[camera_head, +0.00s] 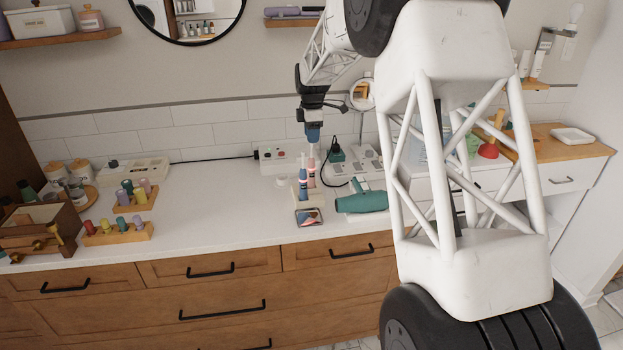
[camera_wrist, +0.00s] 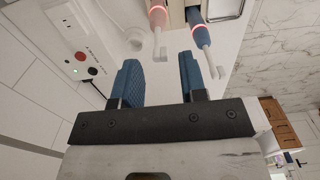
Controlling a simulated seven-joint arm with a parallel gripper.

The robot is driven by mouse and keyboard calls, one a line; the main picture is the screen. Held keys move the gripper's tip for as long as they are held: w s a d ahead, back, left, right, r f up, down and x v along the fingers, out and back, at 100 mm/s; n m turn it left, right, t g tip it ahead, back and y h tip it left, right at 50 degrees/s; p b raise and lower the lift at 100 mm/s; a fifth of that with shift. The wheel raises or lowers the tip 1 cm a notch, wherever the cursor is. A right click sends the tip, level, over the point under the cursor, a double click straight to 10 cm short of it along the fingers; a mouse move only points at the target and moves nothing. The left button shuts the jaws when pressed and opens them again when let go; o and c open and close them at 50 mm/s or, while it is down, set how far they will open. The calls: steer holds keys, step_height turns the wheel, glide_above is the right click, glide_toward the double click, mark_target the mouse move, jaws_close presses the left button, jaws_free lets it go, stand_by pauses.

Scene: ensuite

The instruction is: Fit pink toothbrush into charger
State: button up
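The pink toothbrush (camera_head: 311,172) stands upright beside a blue toothbrush (camera_head: 302,177) at the beige holder (camera_head: 299,196) on the counter. The pink brush (camera_wrist: 158,14) and blue brush (camera_wrist: 200,30) also show in the wrist view, white heads toward me. My gripper (camera_head: 313,138) points down just above the brush heads. In the wrist view its blue-padded fingers (camera_wrist: 160,82) are apart with nothing between them. A small white round piece (camera_head: 283,181), possibly the charger, lies left of the holder. It appears in the wrist view with a cord (camera_wrist: 136,38).
A dark green plug (camera_head: 337,153) stands behind.

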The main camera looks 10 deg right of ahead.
mark_target(311, 159)
steer(key=shift+w+f, duration=0.15)
steer(key=shift+f, duration=2.45)
jaws_close()
